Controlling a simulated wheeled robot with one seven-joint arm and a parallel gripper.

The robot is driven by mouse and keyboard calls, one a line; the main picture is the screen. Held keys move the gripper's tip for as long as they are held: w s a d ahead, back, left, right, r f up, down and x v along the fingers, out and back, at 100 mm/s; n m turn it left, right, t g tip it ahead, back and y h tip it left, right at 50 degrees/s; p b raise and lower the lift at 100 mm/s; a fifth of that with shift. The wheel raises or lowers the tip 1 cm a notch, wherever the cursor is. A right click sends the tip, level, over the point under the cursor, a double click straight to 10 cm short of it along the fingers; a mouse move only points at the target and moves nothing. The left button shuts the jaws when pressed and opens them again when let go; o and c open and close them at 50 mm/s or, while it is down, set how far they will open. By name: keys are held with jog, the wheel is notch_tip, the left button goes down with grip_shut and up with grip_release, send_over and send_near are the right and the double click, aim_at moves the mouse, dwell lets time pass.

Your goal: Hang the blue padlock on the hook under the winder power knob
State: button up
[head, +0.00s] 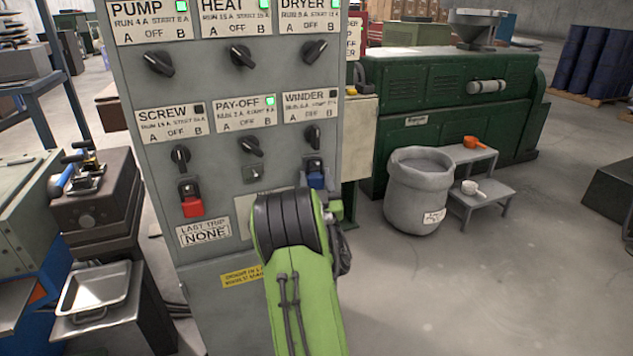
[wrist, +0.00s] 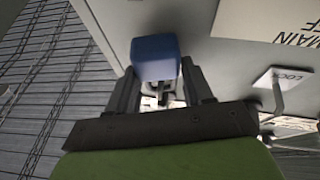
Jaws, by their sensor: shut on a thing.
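The blue padlock (head: 316,180) is at the panel below the winder knob (head: 312,137) in the head view. A grey metal piece shows just above it; I cannot tell whether this is its shackle or the hook, nor whether the shackle is around the hook. My gripper (wrist: 158,68) is shut on the padlock, whose blue body (wrist: 155,55) shows between the two fingers in the wrist view.
A red padlock (head: 192,206) hangs under the screw knob (head: 180,158). The pay-off knob (head: 250,146) has a bare hook plate (head: 254,174) below it. The grey panel (head: 130,80) stands close in front; a grey bin (head: 418,190) and step stool (head: 485,190) stand right.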

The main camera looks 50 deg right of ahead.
dwell(0.3)
jog(key=o, duration=1.2)
